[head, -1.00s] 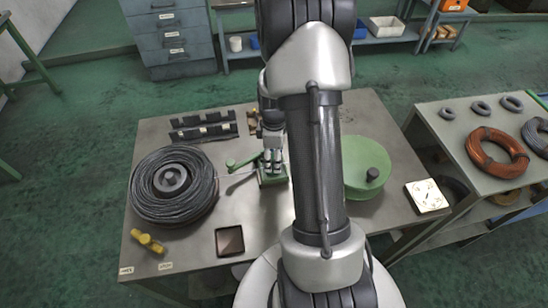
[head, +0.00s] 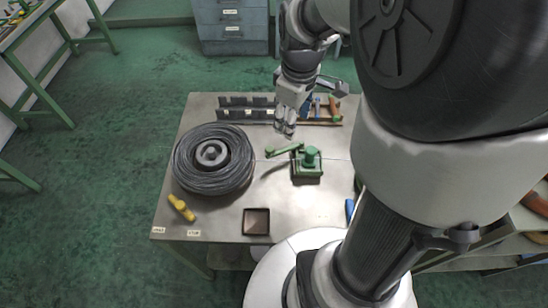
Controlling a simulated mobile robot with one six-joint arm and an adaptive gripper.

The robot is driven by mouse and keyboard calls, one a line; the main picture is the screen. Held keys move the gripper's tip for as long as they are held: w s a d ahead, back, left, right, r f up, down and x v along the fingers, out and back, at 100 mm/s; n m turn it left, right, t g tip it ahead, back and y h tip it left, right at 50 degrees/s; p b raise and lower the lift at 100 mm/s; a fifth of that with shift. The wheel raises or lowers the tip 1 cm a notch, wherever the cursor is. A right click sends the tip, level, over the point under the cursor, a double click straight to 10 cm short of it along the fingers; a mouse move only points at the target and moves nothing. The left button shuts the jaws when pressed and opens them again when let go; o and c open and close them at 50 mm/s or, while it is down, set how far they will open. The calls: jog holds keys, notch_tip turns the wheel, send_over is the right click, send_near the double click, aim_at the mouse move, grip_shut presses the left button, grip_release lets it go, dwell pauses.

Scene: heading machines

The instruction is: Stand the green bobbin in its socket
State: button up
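A green block (head: 307,178) stands near the middle of the table, beside the wire coil. An upright green piece with a round top, which looks like the green bobbin (head: 311,154), stands at this block; how deep it sits, and the socket itself, cannot be seen. A green lever-like bar (head: 285,149) reaches out from the block's upper left. My gripper (head: 285,129) hangs pointing down, behind and left of the block and apart from the bobbin. I see nothing held in it; its fingertips are small and close together, so their opening is unclear.
A dark wire coil (head: 233,178) lies at left, with a thin wire running toward the block. A yellow piece (head: 181,208) and a brown square tray (head: 256,222) lie in front. Black racks (head: 245,115) line the back edge.

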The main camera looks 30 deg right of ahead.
jog(key=s+a+r+m+t, duration=0.3)
jog(key=s+a+r+m, duration=0.2)
jog(key=s+a, duration=0.8)
notch_tip(320, 180, up, 3)
jog(key=shift+s+a+f+y, duration=0.15)
jog(key=shift+a+y, duration=0.15)
jog(key=shift+a, duration=0.25)
